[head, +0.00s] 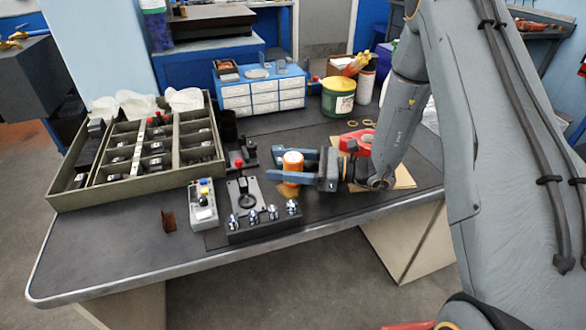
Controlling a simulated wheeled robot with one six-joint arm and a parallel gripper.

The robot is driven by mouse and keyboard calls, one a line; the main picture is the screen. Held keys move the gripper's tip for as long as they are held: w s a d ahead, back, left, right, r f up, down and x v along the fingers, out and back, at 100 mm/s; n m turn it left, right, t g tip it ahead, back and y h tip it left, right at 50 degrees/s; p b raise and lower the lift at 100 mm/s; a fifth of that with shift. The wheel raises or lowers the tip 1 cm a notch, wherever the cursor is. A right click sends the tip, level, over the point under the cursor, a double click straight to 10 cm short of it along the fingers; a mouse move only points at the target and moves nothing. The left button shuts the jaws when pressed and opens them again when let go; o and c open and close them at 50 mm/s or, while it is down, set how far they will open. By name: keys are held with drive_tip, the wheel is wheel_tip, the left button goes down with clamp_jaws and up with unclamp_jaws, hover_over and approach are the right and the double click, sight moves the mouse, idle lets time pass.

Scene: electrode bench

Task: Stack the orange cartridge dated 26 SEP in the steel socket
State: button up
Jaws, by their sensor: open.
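An orange cartridge (291,168) with a pale top stands upright on the dark mat, right of the bench's middle. Its date is too small to read. My gripper (275,165) reaches in from the right with its two blue-grey fingers open, one on the far side of the cartridge and one on the near side. The near finger hides part of the cartridge's side; I cannot tell if either finger touches it. A grey metal plate with a black ring-shaped fitting (247,201) lies just left of the gripper; I cannot tell whether this is the steel socket.
A black block with several shiny knobs (263,228) lies along the front. A grey control box (203,214) and a divided tray (218,172) are to the left. Blue drawers (264,97) and a green-yellow tub (338,103) stand behind. The front left bench is mostly clear.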

drive_tip(key=shift+w+a, duration=0.1)
drive_tip(key=shift+a, duration=0.45)
drive_tip(key=c, duration=1.3)
drive_tip(key=shift+c, duration=0.2)
